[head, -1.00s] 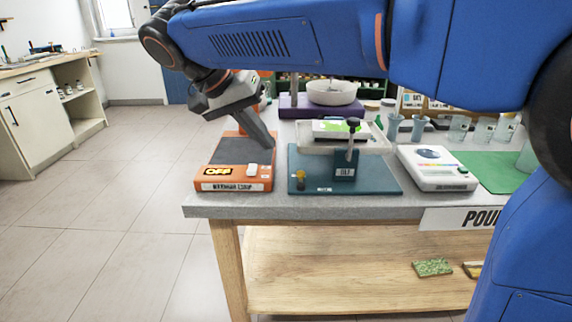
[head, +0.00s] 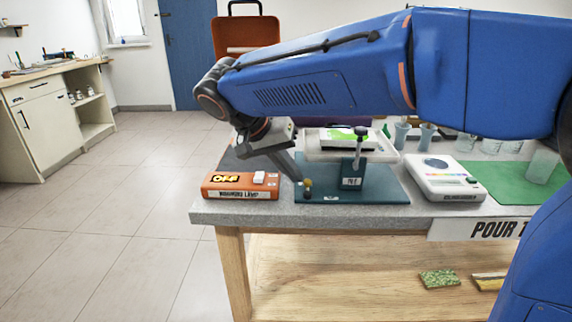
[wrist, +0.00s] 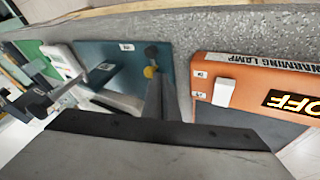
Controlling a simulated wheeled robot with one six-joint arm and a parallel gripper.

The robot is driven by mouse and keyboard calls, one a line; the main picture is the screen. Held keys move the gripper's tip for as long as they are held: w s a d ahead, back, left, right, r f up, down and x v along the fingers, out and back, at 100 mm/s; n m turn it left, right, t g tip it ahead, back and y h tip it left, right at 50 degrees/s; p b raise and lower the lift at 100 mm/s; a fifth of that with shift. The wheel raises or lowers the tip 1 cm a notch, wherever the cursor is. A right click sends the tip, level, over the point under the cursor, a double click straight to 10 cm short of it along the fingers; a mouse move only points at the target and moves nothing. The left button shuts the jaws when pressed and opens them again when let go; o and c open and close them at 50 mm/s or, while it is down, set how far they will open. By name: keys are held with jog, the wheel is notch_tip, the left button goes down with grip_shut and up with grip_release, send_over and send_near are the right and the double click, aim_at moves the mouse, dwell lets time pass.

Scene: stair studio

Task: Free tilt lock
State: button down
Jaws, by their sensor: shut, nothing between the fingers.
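A teal base plate (head: 385,188) lies on the bench. It carries a white tilting tray (head: 378,154) and a teal post (head: 351,180) with a small label. A grey lever with a black knob (head: 361,131) rises at the post. A small yellow-and-black knob (head: 307,188) stands at the plate's front left corner, and it shows in the wrist view too (wrist: 150,72). My gripper (head: 298,179) is shut and empty, pointing down just left of this small knob. In the wrist view its fingertips (wrist: 161,80) are close beside the knob; I cannot tell if they touch.
An orange warming lamp (head: 238,187) marked OFF is left of the plate, close to my gripper. A white scale-like device (head: 440,180) is to the right, before a green mat (head: 505,182) with clear cups. The bench's front edge (head: 330,216) is near.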

jog(key=shift+f, duration=0.15)
jog(key=shift+w+d+m+g, duration=0.25)
jog(key=shift+m+g, duration=0.15)
jog(key=shift+m, duration=0.4)
dwell(0.4)
jog(key=shift+w+d, duration=0.1)
jog(key=shift+d, duration=0.05)
jog(key=shift+w+d, duration=0.35)
jog(key=shift+d, duration=0.25)
dwell(0.6)
jog(key=shift+s+a, duration=0.5)
jog(key=shift+s, duration=0.1)
